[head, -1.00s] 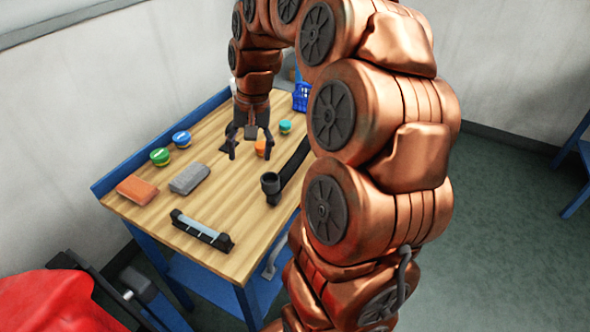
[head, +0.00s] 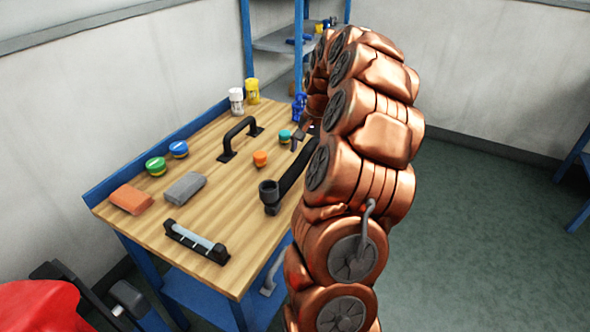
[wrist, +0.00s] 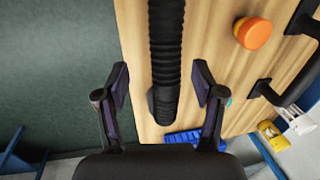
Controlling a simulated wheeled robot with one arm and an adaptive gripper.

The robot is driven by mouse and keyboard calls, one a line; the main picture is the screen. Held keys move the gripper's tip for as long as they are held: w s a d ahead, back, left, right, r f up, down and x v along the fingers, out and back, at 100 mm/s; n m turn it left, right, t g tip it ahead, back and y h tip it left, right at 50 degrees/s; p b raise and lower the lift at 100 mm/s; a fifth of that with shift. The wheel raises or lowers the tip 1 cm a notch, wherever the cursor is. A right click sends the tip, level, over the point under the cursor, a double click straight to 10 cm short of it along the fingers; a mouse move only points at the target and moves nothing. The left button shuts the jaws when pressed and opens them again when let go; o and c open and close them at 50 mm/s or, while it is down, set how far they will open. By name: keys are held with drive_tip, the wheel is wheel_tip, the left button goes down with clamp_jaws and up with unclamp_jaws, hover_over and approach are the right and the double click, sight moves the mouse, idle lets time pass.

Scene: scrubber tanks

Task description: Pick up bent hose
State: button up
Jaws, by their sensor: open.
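The bent hose (head: 290,182) is black and lies along the right edge of the wooden table (head: 228,178). Its wide open end faces up at the near end; my arm hides part of its far end. My gripper (wrist: 162,80) is open, one finger on each side of the hose in the picture. I see no contact, and the height above the hose is hard to tell. In the head view my arm mostly hides the gripper.
Floor lies open right of the table.

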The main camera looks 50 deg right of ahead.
sight(303, 157)
drive_tip(key=f, duration=0.1)
drive_tip(key=w+f+p, duration=0.1)
drive_tip(key=f, duration=0.2)
drive_tip(key=shift+w+a+f, duration=0.2)
drive_tip(key=shift+w+f, duration=0.05)
drive_tip(key=shift+f, duration=0.1)
clamp_jaws()
